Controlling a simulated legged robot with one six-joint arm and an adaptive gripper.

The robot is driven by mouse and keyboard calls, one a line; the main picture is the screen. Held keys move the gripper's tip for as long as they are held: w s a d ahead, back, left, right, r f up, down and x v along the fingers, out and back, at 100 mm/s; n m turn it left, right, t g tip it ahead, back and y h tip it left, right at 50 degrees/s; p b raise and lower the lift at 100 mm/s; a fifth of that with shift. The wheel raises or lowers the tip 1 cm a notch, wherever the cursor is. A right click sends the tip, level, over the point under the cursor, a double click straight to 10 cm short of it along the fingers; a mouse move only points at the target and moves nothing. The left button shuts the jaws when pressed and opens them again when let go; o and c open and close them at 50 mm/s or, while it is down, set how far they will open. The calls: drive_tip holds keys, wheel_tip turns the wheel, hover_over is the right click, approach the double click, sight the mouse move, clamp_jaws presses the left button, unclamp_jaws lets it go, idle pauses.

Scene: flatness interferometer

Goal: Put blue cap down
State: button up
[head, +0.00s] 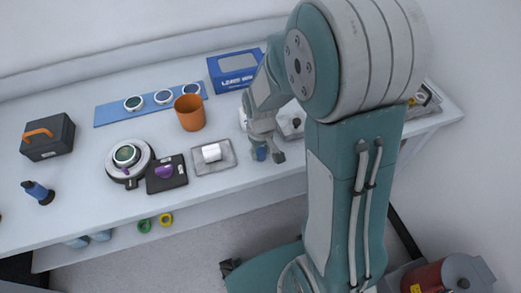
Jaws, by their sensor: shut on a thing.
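My gripper (267,154) is at the front edge of the white bench (80,200), right of centre, pointing down. It is shut on a small blue thing that looks like the blue cap (260,153). The fingers hide part of the cap. I cannot tell whether the cap touches the bench top or hangs just above it. A clear tray with a white block (212,153) lies just left of my gripper.
An orange cup (190,112) stands behind the tray. A black pad with a purple piece (166,173) and a round instrument (126,156) are further left. A blue box (236,70) stands behind. My arm hides much of the right side. The front left bench top has free room.

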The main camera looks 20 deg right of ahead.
sight(260, 150)
drive_tip(key=o, duration=0.7)
drive_tip(key=shift+f, duration=0.1)
drive_tip(key=shift+c, duration=0.2)
wheel_tip(260, 150, up, 12)
drive_tip(key=s+r+m+t, duration=0.2)
drive_tip(key=s+r+t, duration=0.3)
drive_tip(key=s+r, duration=0.5)
drive_tip(key=s, duration=0.4)
drive_tip(key=shift+s+r+m+t, duration=0.15)
drive_tip(key=shift+r+m+t, duration=0.15)
drive_tip(key=shift+r, duration=0.05)
